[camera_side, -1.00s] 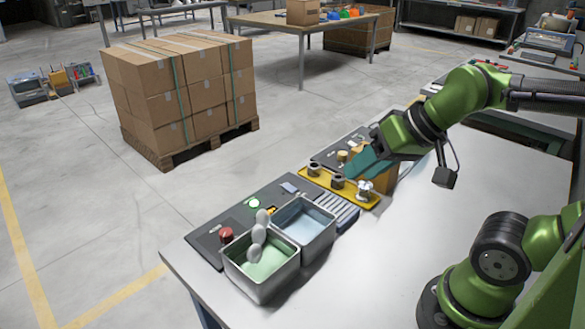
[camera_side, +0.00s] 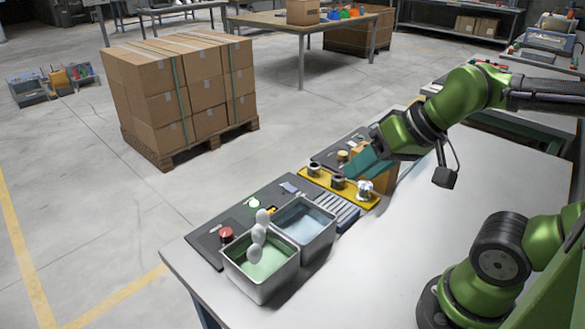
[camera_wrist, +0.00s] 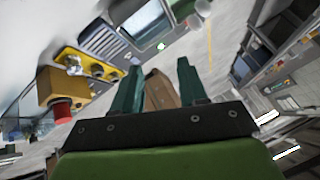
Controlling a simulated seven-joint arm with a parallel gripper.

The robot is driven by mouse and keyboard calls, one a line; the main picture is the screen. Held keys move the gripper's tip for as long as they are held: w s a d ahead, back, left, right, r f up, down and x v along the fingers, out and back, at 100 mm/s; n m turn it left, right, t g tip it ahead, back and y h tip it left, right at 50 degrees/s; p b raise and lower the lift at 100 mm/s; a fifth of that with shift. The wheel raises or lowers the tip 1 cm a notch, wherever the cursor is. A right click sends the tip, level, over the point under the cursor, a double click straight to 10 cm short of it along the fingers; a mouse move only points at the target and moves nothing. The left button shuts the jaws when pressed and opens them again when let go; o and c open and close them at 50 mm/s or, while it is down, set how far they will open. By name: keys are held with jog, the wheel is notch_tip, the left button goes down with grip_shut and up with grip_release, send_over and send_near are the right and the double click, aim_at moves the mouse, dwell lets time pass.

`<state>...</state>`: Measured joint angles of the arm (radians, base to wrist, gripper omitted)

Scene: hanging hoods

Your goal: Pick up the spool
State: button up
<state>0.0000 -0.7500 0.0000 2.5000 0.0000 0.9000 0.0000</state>
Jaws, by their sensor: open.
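My gripper (camera_side: 362,164), with teal fingers, hangs above the far side of the workbench and points to the left. In the wrist view its two fingers (camera_wrist: 157,85) are apart with nothing held between them. A silver flanged piece (camera_side: 364,189), which may be the spool, stands upright on the near end of a yellow plate (camera_side: 322,178). It also shows in the wrist view (camera_wrist: 73,65), off to the left of the fingers. Two dark round pieces (camera_side: 338,182) stand on the same plate. I cannot tell for certain which piece is the spool.
Two metal bins, one green inside (camera_side: 262,292) and one bluish (camera_side: 325,243), stand nearer, with white rounded lumps (camera_side: 260,236) over the green one. The bench's right part (camera_side: 450,215) is clear.

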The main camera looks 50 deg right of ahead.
jog(key=o, duration=0.6)
jog(key=shift+d, duration=0.1)
jog(key=n+g+h, duration=0.2)
jog(key=n+g, duration=0.5)
jog(key=n, duration=0.5)
send_over(366, 184)
notch_tip(366, 184, down, 4)
jog(key=f, duration=0.1)
notch_tip(366, 184, down, 16)
